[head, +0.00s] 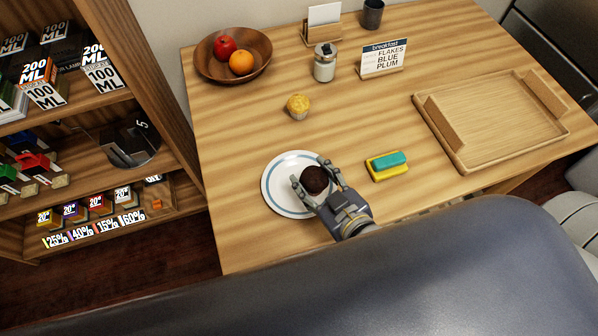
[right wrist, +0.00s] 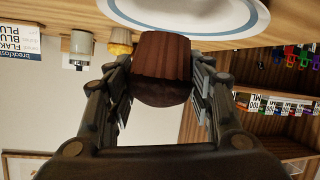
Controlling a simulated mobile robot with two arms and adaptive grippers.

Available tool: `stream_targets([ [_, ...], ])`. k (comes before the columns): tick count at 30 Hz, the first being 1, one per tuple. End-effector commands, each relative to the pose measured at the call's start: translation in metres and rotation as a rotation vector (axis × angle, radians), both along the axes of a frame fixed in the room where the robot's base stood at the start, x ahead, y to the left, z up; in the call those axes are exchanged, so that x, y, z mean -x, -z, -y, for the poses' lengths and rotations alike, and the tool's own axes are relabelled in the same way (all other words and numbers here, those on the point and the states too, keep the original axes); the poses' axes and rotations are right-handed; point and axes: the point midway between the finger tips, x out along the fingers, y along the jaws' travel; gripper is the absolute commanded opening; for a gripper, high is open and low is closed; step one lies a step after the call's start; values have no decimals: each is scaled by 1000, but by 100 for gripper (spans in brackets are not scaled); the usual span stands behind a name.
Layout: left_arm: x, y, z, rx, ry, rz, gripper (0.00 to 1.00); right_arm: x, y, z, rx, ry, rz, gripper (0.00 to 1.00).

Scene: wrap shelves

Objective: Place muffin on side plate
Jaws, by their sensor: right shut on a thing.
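A dark chocolate muffin (head: 314,180) is between the fingers of my right gripper (head: 318,184), which is shut on it. In the right wrist view the muffin (right wrist: 163,68) shows its brown case and dark top between both fingers. The white side plate (head: 279,198) with a blue ring lies on the table; the muffin is over its right part. The plate (right wrist: 190,18) also shows at the top of the wrist view. I cannot tell whether the muffin touches the plate. A second, yellow muffin (head: 298,107) stands on the table behind the plate. My left gripper is not in view.
A sponge (head: 387,166) lies right of the gripper. A wooden tray (head: 505,141) is at the right. A fruit bowl (head: 211,70), a jar (head: 325,63) and a breakfast sign (head: 383,59) stand at the back. A shelf unit (head: 178,115) stands left of the table.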

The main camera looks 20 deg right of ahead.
Motion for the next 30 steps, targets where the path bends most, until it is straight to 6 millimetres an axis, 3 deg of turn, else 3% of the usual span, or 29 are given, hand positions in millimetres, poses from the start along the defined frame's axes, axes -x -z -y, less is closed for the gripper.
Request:
stream_targets([
  [3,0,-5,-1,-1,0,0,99,-19,-1,-12,-1,0,3,25],
  [9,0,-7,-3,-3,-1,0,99,-35,3,-23,-1,0,0,25],
  [18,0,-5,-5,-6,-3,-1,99,-36,36,-24,-1,1,-3,25],
  [30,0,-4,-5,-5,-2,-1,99,-35,42,-24,-2,1,-1,25],
])
